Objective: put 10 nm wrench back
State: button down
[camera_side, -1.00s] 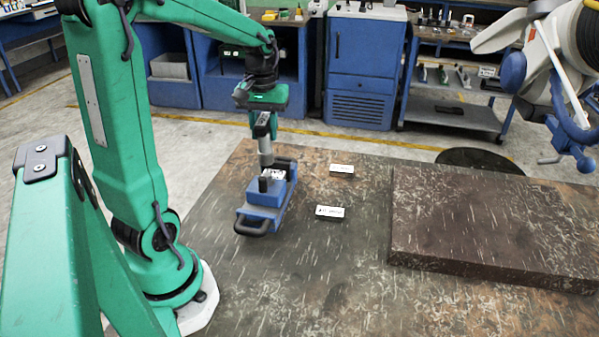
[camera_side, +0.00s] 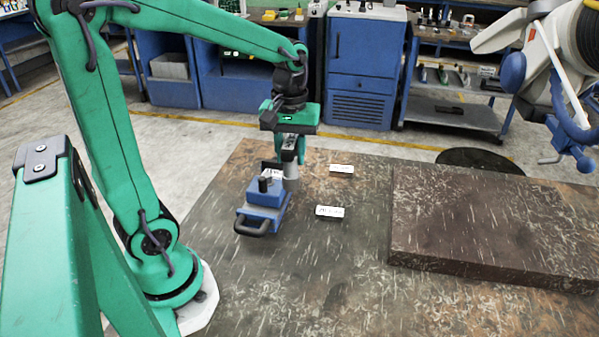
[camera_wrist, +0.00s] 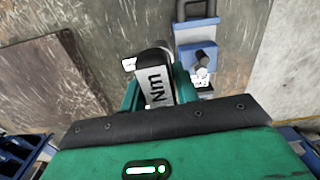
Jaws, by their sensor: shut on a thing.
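My gripper (camera_side: 291,152) is shut on a grey cylindrical wrench (camera_side: 291,178), which hangs below it, close to the right side of the blue holder (camera_side: 262,214). Whether wrench and holder touch, I cannot tell. In the wrist view the wrench (camera_wrist: 153,62) sits between the green fingers (camera_wrist: 156,92) and shows "Nm" on a white label; the number is not readable. The blue holder (camera_wrist: 199,34) is to its right there, with a dark handle and a dark round peg standing on it.
Two small white-topped blocks (camera_side: 341,169) (camera_side: 329,212) lie on the worn table right of the holder. A thick brown slab (camera_side: 495,225) covers the table's right part. A white and blue device (camera_side: 560,80) hangs at the upper right. The table's front middle is clear.

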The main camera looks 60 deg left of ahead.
jog(key=s+d+f, duration=0.2)
jog(key=s+d, duration=1.3)
jog(key=d, duration=0.5)
jog(key=shift+s+d+m, duration=0.25)
jog(key=shift+s+m, duration=0.05)
jog(key=shift+s, duration=0.1)
jog(key=shift+f, duration=0.15)
jog(key=w+a+f, duration=0.7)
jog(key=w+a, duration=0.1)
jog(key=shift+w, duration=0.25)
jog(key=shift+f, duration=2)
jog(key=shift+f, duration=0.15)
